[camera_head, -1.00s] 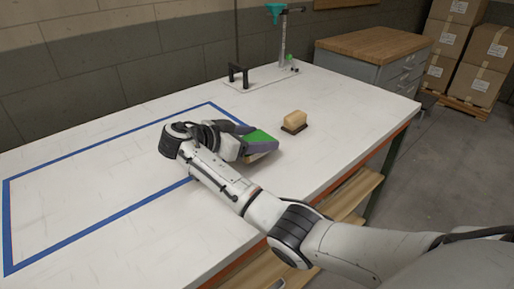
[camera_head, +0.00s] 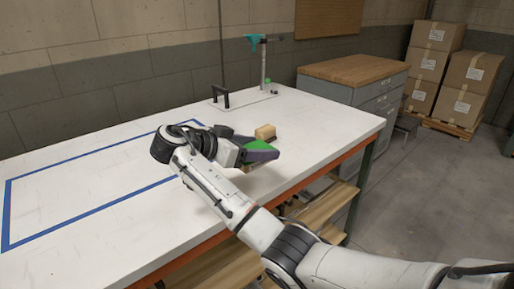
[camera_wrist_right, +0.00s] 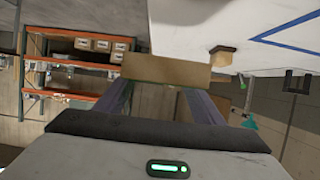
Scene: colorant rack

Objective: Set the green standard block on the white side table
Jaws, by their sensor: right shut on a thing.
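The green standard block (camera_head: 258,145) shows a green face between the fingers of my right gripper (camera_head: 264,151). In the right wrist view the block (camera_wrist_right: 165,70) shows a tan side across the two fingertips. My right gripper is shut on it and holds it near the front edge of a white-topped workbench (camera_head: 100,155). The fingers hide part of the block. I cannot make out a separate white side table. My left gripper is not in view.
A tan brush-like block with a dark base (camera_head: 265,132) stands just behind the gripper. Blue tape (camera_head: 90,217) outlines an area on the left. A stand with a teal top (camera_head: 264,65) is at the back. A wood-topped grey cabinet (camera_head: 355,68) and stacked cartons (camera_head: 465,80) stand beyond open floor.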

